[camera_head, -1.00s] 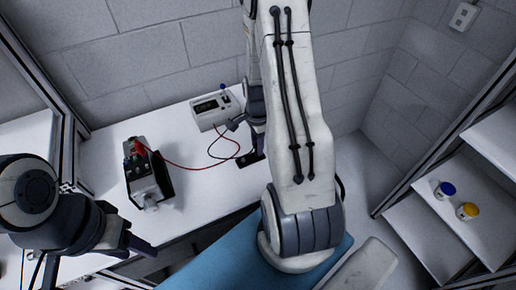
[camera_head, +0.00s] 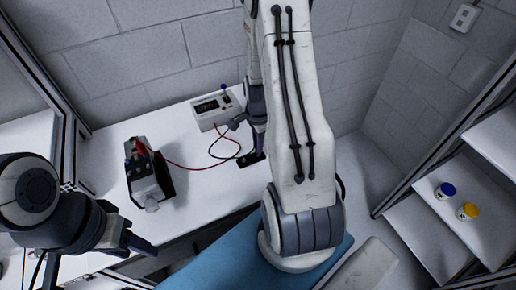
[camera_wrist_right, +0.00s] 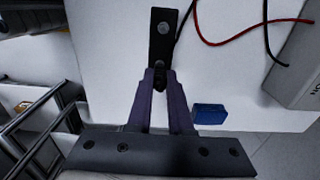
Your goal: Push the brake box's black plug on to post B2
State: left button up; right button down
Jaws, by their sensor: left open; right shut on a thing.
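The white brake box (camera_head: 216,108), with a dark display and red and black leads, stands at the back of the table; its side shows in the right wrist view (camera_wrist_right: 300,75). The dark terminal unit (camera_head: 150,178) stands to the left, with a red plug (camera_head: 140,148) at its top; no post label is readable. My right gripper (camera_wrist_right: 162,78) is shut on a small dark piece, apparently the black plug (camera_wrist_right: 163,84), mostly hidden by the fingers. It is at the near end of a black strip (camera_wrist_right: 163,40) with two round metal spots. My left gripper (camera_head: 147,248) is open and empty, in front of the table.
The red lead (camera_head: 190,168) and black lead (camera_head: 222,157) lie slack between the units. A blue block (camera_wrist_right: 210,113) shows near the table edge in the wrist view. Shelves at the right hold a blue-lidded jar (camera_head: 446,189) and a yellow-lidded jar (camera_head: 467,210). The front table middle is clear.

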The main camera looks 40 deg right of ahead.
jog(key=shift+r+p, duration=1.85)
jog(key=shift+r, duration=0.5)
jog(key=shift+f, duration=0.1)
